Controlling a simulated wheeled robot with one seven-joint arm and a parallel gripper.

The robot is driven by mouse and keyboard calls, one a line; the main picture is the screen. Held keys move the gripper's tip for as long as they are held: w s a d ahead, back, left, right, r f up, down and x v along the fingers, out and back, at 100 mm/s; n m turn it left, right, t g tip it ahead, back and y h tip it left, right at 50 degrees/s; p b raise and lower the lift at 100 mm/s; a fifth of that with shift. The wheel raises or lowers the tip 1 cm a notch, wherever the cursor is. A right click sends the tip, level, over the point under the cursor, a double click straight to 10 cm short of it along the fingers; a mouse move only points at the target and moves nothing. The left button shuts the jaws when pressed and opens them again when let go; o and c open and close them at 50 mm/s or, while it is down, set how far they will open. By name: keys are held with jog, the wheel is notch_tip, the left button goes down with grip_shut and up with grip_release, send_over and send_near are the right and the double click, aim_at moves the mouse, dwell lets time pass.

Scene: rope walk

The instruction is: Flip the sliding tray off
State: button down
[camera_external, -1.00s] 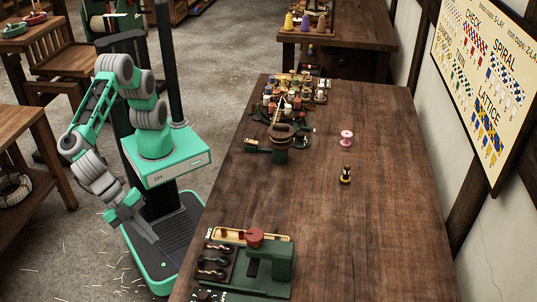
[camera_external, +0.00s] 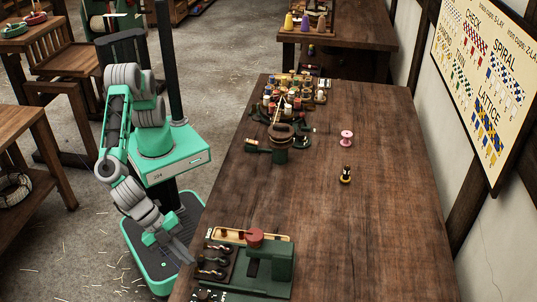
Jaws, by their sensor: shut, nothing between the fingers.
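The green device (camera_external: 268,268) with a red round knob (camera_external: 255,234) stands at the near left end of the wooden table. Dark levers (camera_external: 211,262) line its left side, and a yellowish shallow tray (camera_external: 228,235) lies along its back edge. I take this for the sliding tray, but cannot tell for sure. My gripper (camera_external: 188,256) points down and right, just left of the table's edge and short of the device. Its fingers look closed and empty, and it touches nothing that I can see.
A green and brown winding device (camera_external: 281,145), many small bobbins (camera_external: 290,97), a pink spool (camera_external: 347,137) and a black and yellow bobbin (camera_external: 345,174) stand farther back on the table (camera_external: 380,230).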

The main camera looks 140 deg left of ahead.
aim_at(221, 269)
jog(key=shift+a, duration=0.1)
jog(key=w+a, duration=0.6)
jog(key=shift+w+a+f, duration=0.1)
jog(key=shift+w+a, duration=0.15)
jog(key=shift+w, duration=0.05)
jog(key=shift+w+a, duration=0.3)
jog(key=shift+w, duration=0.05)
jog(key=d, duration=0.2)
jog(key=s+d, duration=0.1)
jog(key=shift+s+d, duration=0.1)
jog(key=shift+d, duration=0.25)
jog(key=v, duration=1)
jog(key=shift+b, duration=0.3)
jog(key=shift+s+d, duration=0.1)
